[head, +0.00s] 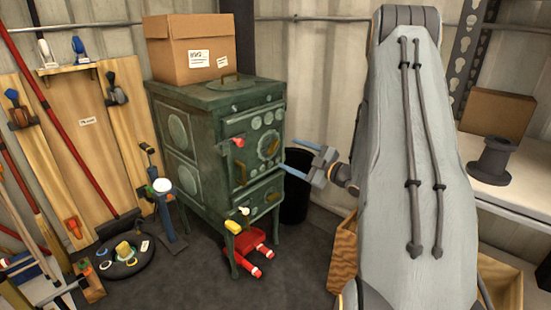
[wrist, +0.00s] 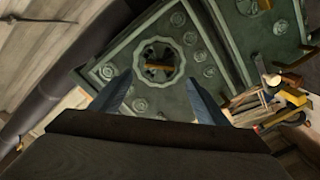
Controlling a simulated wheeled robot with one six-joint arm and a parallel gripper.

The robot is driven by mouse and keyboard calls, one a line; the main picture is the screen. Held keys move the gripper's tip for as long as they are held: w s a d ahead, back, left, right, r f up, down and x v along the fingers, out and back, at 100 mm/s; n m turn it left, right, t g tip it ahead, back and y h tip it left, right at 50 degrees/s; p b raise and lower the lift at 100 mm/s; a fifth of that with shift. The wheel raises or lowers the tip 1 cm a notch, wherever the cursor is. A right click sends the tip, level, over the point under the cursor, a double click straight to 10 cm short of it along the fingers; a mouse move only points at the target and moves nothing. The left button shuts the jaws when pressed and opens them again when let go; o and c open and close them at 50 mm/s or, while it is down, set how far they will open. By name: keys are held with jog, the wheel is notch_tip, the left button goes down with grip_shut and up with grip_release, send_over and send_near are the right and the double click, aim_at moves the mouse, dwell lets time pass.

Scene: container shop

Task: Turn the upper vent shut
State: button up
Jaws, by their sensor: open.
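The green stove (head: 195,120) stands in the middle of the head view, its front turned to the right. The upper vent (head: 268,146) is a round, scalloped disc on the upper part of its front. In the wrist view the upper vent (wrist: 176,66) shows dark openings around its middle and a small wooden-coloured tab. My gripper (head: 289,155) is open and empty, to the right of the stove front. In the wrist view my gripper (wrist: 158,76) has the vent just beyond and between its two blue-grey fingers. It looks apart from the vent.
A cardboard box (head: 186,49) sits on the stove top. A black bin (head: 295,186) stands right of the stove. A red cloth-like thing (head: 250,243) lies under it. A dark round base (head: 113,262) with small items lies at left. A bench (head: 520,190) runs along the right.

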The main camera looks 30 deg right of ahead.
aim_at(275, 148)
jog(key=shift+b+x, duration=0.85)
jog(key=shift+x, duration=3)
jog(key=shift+s+r, duration=0.1)
jog(key=c, duration=1)
jog(key=shift+c, duration=0.2)
jog(key=shift+m+p, duration=0.3)
jog(key=shift+p, duration=0.25)
jog(key=m+p, duration=0.3)
jog(key=p, duration=0.1)
jog(key=shift+r+m, duration=0.15)
jog(key=shift+m, duration=0.15)
jog(key=shift+d+m+p, duration=0.1)
jog(key=shift+m+p, duration=1.55)
jog(key=shift+m, duration=0.65)
